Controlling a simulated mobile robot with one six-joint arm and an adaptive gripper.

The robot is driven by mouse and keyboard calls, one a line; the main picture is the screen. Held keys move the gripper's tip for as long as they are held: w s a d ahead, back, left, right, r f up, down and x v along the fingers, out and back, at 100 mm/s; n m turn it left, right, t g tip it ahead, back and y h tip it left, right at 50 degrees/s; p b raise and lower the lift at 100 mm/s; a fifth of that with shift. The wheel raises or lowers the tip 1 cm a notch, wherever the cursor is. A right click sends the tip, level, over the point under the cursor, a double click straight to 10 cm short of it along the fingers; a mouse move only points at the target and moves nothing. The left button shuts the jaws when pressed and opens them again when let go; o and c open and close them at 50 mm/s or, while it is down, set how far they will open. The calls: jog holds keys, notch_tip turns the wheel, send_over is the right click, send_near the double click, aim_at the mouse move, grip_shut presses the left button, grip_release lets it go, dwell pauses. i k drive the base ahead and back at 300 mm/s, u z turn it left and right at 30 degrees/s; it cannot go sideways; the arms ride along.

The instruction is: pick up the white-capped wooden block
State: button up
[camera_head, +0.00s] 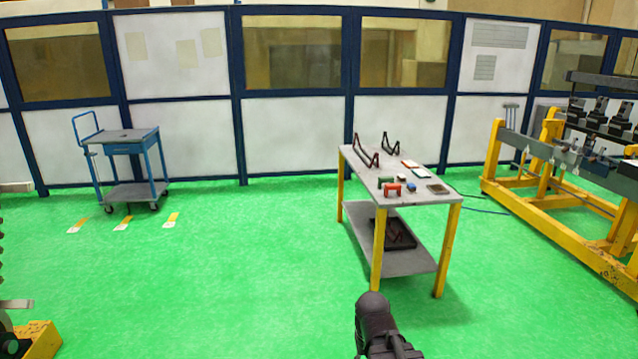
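A grey-topped table (420,196) with yellow legs stands right of centre, and several small things lie on it. I cannot pick out the white-capped wooden block for sure at this distance. A small whitish piece (401,178) lies near the middle of the top, with a small blue piece (411,187) in front of it. My gripper (392,346) is a dark shape at the bottom edge, in front of the table and apart from it. Its fingers cannot be made out, and the frame cuts it off.
On the table are an orange-red bracket (392,190), a green piece (386,181), a flat brown piece (438,188) and dark stands (366,154). A black tray (402,243) is on the lower shelf. A yellow frame (540,205) stands right, a blue cart (132,140) left. Green floor between is clear.

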aim_at(401, 178)
jog(key=i, duration=2.55)
jog(key=z, duration=0.9)
